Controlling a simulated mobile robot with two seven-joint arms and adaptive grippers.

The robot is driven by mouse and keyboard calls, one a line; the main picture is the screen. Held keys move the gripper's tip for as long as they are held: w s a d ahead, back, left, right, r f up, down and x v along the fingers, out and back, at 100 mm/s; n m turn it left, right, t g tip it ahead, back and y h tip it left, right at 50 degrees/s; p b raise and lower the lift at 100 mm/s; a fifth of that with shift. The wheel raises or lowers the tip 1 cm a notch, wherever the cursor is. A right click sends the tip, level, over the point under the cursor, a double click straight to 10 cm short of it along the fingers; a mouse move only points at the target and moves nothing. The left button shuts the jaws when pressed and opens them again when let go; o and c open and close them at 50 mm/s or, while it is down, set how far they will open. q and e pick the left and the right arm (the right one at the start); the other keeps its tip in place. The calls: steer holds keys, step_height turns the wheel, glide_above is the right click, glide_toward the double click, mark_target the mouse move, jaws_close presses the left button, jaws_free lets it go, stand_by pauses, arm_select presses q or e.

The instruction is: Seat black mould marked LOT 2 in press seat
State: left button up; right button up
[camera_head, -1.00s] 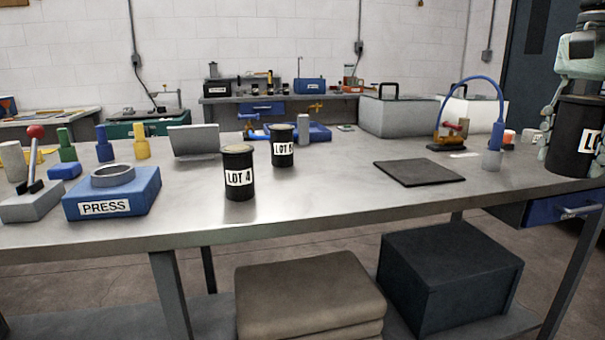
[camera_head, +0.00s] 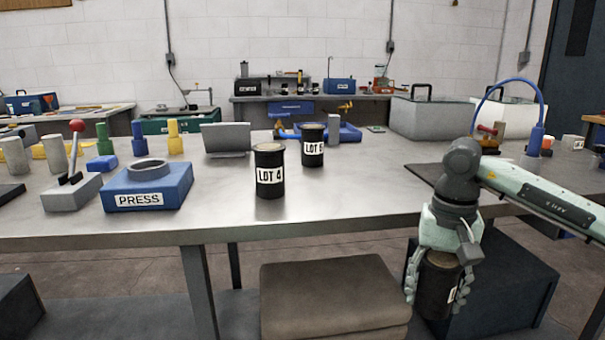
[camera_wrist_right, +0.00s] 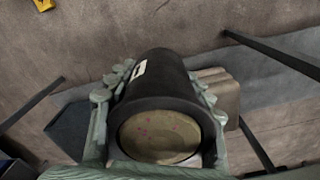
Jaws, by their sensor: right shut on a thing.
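My right gripper (camera_head: 436,292) is shut on a black mould (camera_head: 438,272), held low in front of the table's front edge. In the right wrist view the mould (camera_wrist_right: 165,75) lies between the fingers (camera_wrist_right: 155,82), its tan end facing the camera. Only a sliver of its white label shows, so I cannot read its lot. The blue press (camera_head: 165,188), labelled PRESS, stands at the left of the table. Its round grey seat (camera_head: 149,164) is on top and looks empty, though its inside is mostly hidden. My left gripper is out of view.
Black moulds LOT 4 (camera_head: 269,190) and LOT 6 (camera_head: 313,158) stand upright mid-table. A red-knobbed lever (camera_head: 75,150) stands left of the press. A dark mat (camera_head: 425,172) lies partly behind my right arm. Bare table lies between the press and LOT 4.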

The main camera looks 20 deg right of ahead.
steer(key=w+a+n, duration=0.3)
steer(key=a+n, duration=0.4)
steer(key=a, duration=0.8)
step_height(320, 180, down, 6)
steer(key=shift+d+r, duration=0.1)
